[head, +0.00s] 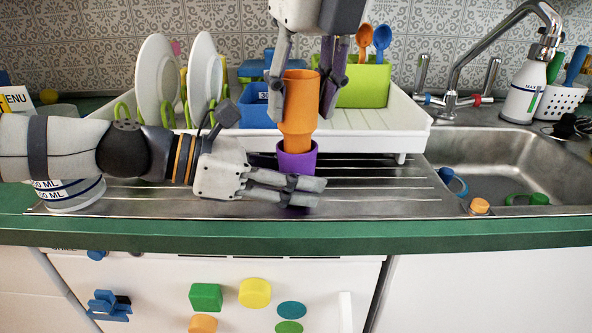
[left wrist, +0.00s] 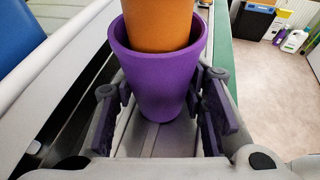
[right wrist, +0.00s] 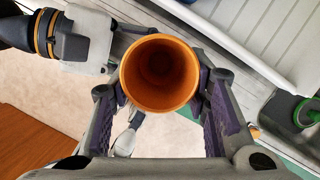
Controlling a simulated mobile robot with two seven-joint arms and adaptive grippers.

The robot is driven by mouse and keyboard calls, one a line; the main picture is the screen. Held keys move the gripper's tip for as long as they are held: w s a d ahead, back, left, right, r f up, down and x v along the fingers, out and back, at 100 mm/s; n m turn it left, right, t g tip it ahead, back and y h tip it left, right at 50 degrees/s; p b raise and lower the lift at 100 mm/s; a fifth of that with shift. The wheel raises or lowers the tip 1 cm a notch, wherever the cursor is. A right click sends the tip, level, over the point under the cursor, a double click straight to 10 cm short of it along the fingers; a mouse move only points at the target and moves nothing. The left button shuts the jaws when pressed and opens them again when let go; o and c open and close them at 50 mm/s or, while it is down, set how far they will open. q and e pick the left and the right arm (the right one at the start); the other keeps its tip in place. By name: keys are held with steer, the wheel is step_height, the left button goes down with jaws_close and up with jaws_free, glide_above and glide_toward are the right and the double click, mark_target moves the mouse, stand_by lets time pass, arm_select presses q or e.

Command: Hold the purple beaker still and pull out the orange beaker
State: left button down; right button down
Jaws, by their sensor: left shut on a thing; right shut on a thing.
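The purple beaker (head: 297,160) stands upright on the steel drainboard, and it also shows in the left wrist view (left wrist: 157,82). The orange beaker (head: 298,110) stands upright with its lower end inside the purple one; its open rim faces the right wrist view (right wrist: 160,50). My left gripper (head: 298,190) is shut on the purple beaker low down, with fingers on both sides. My right gripper (head: 306,88) comes from above and is shut on the orange beaker near its upper part. The orange beaker's lower end is hidden inside the purple one.
A white dish rack (head: 375,130) with plates (head: 157,78), a blue container and a green utensil holder (head: 364,85) stands behind. The sink (head: 510,165) with its tap is to the right. The drainboard (head: 390,195) is clear right of the beakers.

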mark_target(301, 136)
steer(key=shift+r, duration=2.95)
arm_select(q)
steer(key=shift+c, duration=0.5)
jaws_free()
steer(key=shift+a, duration=0.1)
steer(key=shift+v, duration=3.65)
steer(key=v, duration=1.2)
steer(key=shift+s, duration=0.15)
arm_select(e)
steer(key=shift+f, duration=0.1)
